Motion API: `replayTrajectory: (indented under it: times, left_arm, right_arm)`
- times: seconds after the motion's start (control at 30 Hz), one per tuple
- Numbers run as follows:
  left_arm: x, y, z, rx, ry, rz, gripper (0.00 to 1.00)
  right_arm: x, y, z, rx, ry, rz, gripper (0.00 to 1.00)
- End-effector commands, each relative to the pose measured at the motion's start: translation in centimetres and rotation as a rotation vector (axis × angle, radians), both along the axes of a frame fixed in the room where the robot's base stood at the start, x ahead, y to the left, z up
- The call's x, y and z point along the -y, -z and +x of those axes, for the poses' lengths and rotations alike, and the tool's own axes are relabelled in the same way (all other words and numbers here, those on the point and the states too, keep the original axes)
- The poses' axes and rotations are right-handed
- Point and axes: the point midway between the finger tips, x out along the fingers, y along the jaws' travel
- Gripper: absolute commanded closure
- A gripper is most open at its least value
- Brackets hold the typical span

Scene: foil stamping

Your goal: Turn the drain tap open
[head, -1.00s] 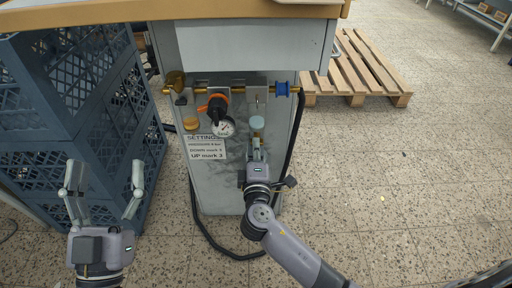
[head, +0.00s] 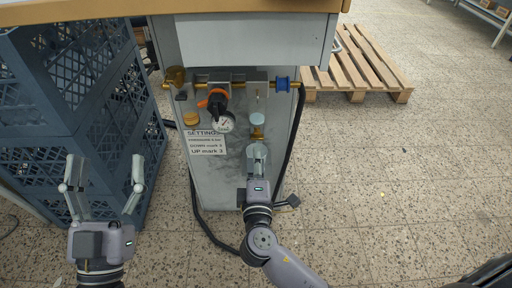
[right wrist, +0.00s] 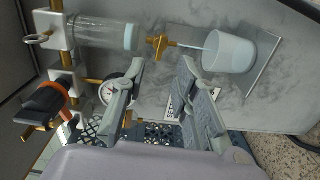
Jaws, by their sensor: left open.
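The drain tap (head: 257,133) is a small brass piece under a clear bowl (head: 257,119) on the cabinet front. In the right wrist view the brass tap (right wrist: 160,44) sits at the end of the clear bowl (right wrist: 98,34), with a thin tube running to a pale cup (right wrist: 228,53). My right gripper (head: 257,150) is just below the tap in the head view. In the right wrist view its fingers (right wrist: 163,63) are apart and empty, short of the tap. My left gripper (head: 104,172) is open and empty, in front of the blue crates.
A black-and-orange regulator knob (head: 215,102) and a gauge (head: 224,122) are left of the tap. A settings label (head: 207,142) is below them. Blue crates (head: 60,140) stand at the left, a pallet (head: 355,65) at back right. A black hose (head: 293,130) runs down the cabinet's right side.

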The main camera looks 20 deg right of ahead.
Motion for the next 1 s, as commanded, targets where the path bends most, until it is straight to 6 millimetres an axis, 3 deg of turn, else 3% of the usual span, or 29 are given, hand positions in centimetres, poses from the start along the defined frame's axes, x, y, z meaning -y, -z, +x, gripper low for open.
replayTrajectory:
  times: [0.1, 0.33, 1.0]
  left_arm:
    - [0.0, 0.0, 0.0, 0.0, 0.0, 0.0, 0.27]
    - [0.0, 0.0, 0.0, 0.0, 0.0, 0.0, 0.27]
    - [0.0, 0.0, 0.0, 0.0, 0.0, 0.0, 0.27]
  right_arm:
    - [-0.7, 0.1, -2.4, -0.002, -0.001, 0.003, 0.72]
    - [-1.4, 0.0, -4.9, -0.001, 0.0, 0.001, 0.72]
    - [-1.7, 0.1, -5.0, -0.006, -0.019, 0.031, 0.72]
